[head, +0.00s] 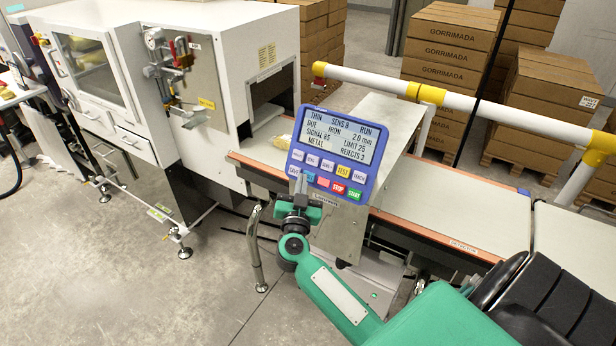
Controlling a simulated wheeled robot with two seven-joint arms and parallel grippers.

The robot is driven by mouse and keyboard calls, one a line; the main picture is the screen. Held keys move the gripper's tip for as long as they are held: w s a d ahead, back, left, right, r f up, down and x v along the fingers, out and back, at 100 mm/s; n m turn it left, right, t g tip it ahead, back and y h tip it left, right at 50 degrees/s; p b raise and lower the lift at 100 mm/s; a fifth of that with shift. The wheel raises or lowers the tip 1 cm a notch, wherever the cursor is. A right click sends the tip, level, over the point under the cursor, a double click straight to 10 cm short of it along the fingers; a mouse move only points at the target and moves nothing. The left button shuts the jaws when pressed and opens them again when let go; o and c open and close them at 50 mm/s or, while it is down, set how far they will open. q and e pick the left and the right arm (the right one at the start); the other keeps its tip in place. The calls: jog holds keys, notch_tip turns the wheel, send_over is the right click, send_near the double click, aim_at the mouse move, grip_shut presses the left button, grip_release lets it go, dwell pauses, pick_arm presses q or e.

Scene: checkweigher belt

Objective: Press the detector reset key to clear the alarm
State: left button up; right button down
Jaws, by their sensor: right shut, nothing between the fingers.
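The screen reads SIGNAL 85, LIMIT 25, METAL, REJECTS 3. Below it are two rows of coloured keys: a yellow TEST key (343,171), a red STOP key (338,188), a green START key (355,193), and several pale ones. I cannot read which key is reset. My left gripper is out of view.
A conveyor belt (480,215) runs behind the panel to the right. A white and yellow rail (375,80) runs behind it. A white machine cabinet (225,70) stands to the left. Stacked cartons (450,50) fill the back. The floor (120,285) at lower left is clear.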

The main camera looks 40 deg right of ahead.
jog(key=shift+w+d+f+p, duration=0.15)
jog(key=shift+d+f+p, duration=0.05)
jog(key=shift+d+p, duration=0.2)
jog(key=shift+w+d+f+p, duration=0.15)
jog(key=shift+d+p, duration=0.15)
dwell(0.8)
dwell(0.3)
jog(key=shift+s+a+r+p, duration=0.15)
jog(key=shift+a+r+p, duration=0.05)
jog(key=shift+a+p, duration=0.2)
jog(key=shift+s+a+r+p, duration=0.15)
jog(key=shift+a+p, duration=0.15)
jog(key=shift+p, duration=0.15)
